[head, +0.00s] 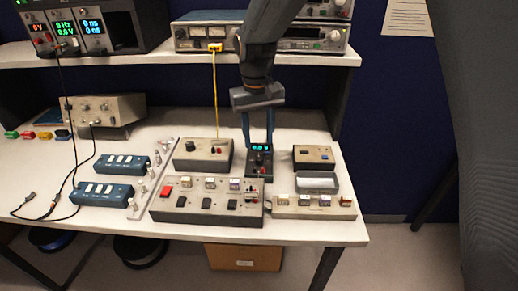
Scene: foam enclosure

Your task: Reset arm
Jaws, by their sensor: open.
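My gripper (258,138) hangs from the upper middle of the head view and points down over the white workbench (350,228). Its two thin fingers are apart, so it is open. A small dark meter (260,160) with a lit display shows between and just below the fingertips. I cannot tell whether the fingers touch it. My arm comes down from the top of the picture and hides part of the shelf instruments behind it.
A large grey control box (208,202) stands in front of the meter. Smaller boxes (203,155) and (313,157) flank it. Blue switch boxes (105,194) and loose cables lie at left. The shelf (150,58) holds instruments, with a yellow cable (215,90) hanging down.

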